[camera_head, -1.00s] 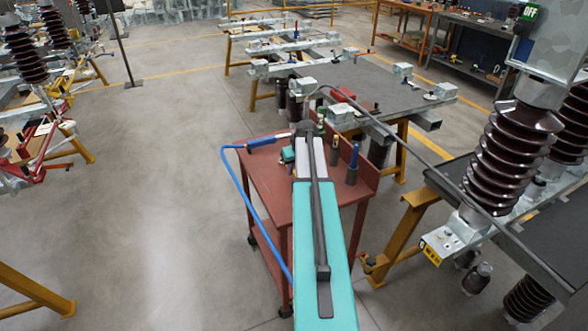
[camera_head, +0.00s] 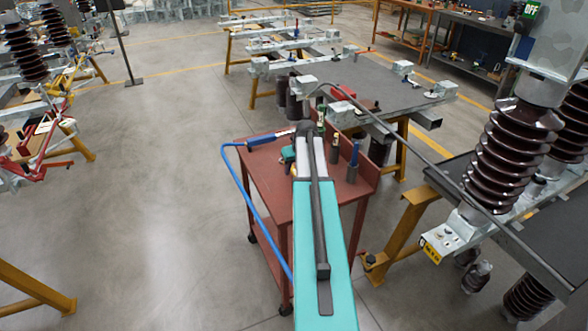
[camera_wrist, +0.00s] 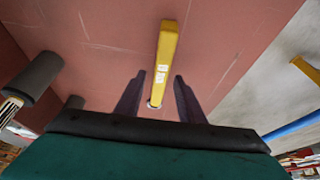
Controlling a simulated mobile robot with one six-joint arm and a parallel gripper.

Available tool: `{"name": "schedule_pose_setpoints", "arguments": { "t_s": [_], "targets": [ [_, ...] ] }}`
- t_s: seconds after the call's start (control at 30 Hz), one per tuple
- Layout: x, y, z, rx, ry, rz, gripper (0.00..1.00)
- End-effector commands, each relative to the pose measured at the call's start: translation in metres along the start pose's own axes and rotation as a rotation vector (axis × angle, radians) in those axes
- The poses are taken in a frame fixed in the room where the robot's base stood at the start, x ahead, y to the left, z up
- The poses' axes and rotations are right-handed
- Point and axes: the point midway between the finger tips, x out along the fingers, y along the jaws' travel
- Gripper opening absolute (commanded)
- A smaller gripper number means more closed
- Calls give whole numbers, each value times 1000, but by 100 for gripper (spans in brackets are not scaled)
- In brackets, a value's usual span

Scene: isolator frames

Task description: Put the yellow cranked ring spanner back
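The yellow cranked ring spanner (camera_wrist: 165,50) shows in the wrist view as a yellow bar with a pale label, over the red trolley top. A small ring-like end shows at its lower end, near the gripper body. My gripper (camera_wrist: 160,76) is open, with one dark finger on each side of the spanner. A narrow gap shows between each finger and the bar, so the fingers do not appear to touch it. In the head view my arm reaches over the trolley and hides the fingers, and I cannot make out the spanner there.
The red trolley (camera_head: 262,172) carries dark tool cups (camera_head: 351,173) at its right side and a green object (camera_head: 287,153). A blue hose (camera_head: 247,200) hangs along its left. A grey-topped bench (camera_head: 375,85) stands behind. Open floor lies left.

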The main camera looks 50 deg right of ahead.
Motion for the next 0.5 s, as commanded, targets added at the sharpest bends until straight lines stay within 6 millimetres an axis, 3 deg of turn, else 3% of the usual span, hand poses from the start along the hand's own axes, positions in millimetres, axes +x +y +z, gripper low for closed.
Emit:
{"name": "schedule_pose_setpoints", "arguments": {
  "t_s": [0.27,0.5],
  "targets": [
    [-12,0,-1,0,1,1,35],
    [-38,0,0,1,2,1,35]
  ]
}}
